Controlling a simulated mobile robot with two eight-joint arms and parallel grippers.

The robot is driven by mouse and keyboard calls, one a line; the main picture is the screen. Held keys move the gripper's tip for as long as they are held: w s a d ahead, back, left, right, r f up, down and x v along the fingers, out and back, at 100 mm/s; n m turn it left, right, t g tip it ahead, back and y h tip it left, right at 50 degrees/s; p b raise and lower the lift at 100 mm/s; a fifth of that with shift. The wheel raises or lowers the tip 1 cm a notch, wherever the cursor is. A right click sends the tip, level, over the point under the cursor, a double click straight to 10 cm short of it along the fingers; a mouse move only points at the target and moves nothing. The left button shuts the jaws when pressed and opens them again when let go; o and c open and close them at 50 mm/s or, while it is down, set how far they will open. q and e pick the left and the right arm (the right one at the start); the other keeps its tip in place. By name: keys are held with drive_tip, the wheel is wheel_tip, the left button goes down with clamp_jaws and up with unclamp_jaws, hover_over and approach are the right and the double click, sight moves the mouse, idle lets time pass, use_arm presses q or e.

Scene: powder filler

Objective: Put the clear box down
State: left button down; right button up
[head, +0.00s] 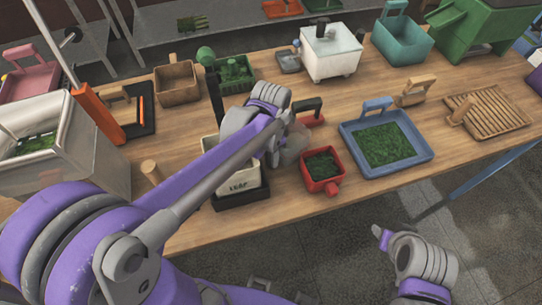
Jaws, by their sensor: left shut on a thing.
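My left arm reaches across the table, and its gripper (276,143) points down near the table's middle, partly hidden by its own wrist. It is shut on a faint, see-through thing, which looks like the clear box (294,149). The box's outline is hard to make out, and I cannot tell whether its base touches the table. It is between the cream box marked LEAF (243,180) and the red box of green leaf (323,168). My right gripper (381,238) is low at the right, off the table's front edge. Its opening does not show clearly.
A blue tray of leaf (427,150) and a slatted wooden board (500,115) lie to the right. A white lidded box (331,55) stands behind. A large metal bin (85,150) is at the left. Bare wood (290,205) shows along the front edge.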

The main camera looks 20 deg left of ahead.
use_arm(q)
drive_tip(key=shift+f, duration=0.3)
drive_tip(key=shift+f, duration=0.2)
drive_tip(key=c, duration=0.6)
unclamp_jaws()
drive_tip(key=shift+r, duration=0.1)
